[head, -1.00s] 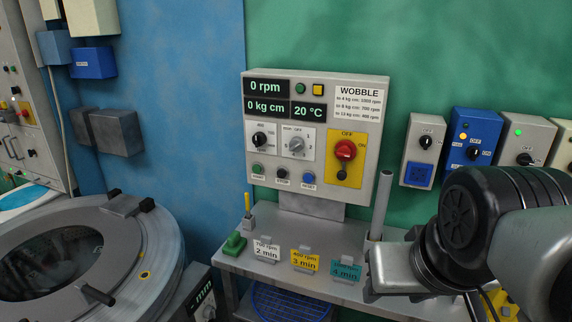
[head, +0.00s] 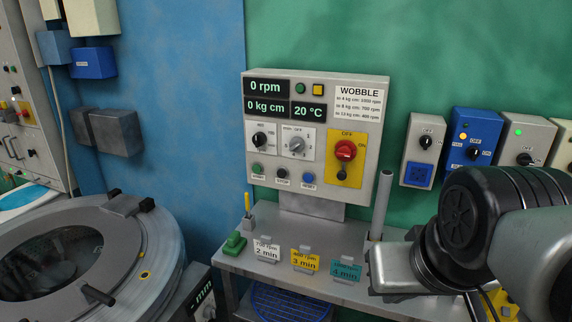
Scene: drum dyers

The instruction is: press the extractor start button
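The extractor control panel (head: 318,140) is a light grey box on the wall above a small shelf. Its green start button (head: 257,168) sits at the lower left, beside a black stop button (head: 282,173) and a blue reset button (head: 308,177). The panel's displays read 0 rpm, 0 kg cm and 20 °C. A red rotary switch (head: 345,150) on a yellow plate is at its right. My arm, dark and grey, fills the lower right, apart from the panel. I cannot make out my gripper's fingertips.
The shelf (head: 340,290) holds a white, a yellow and a teal card (head: 346,271), a green block (head: 234,244) and an upright grey tube (head: 381,205). A round-lidded drum machine (head: 80,250) stands at the left. Switch boxes (head: 471,137) line the wall at right.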

